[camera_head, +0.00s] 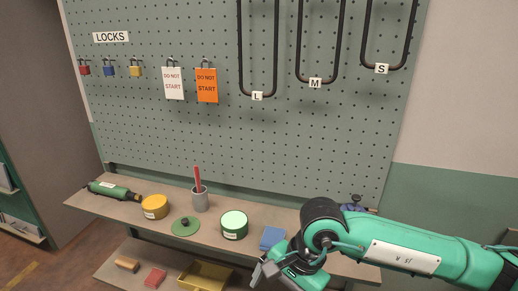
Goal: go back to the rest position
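My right arm comes in from the right across the front of the shelf. Its gripper (262,274) is at the bottom centre, in front of the shelf's edge and beside a blue block (272,238). The gripper points down and to the left, and I cannot tell whether its fingers are apart or hold anything. My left gripper is not in view.
The upper shelf (110,205) holds a green-and-black tool (115,191), a yellow tin (155,207), a green lid (186,227), a grey cup (200,200) and a green tin (234,225). A yellow tray (206,276) is below. Locks and tags hang on the pegboard (200,135).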

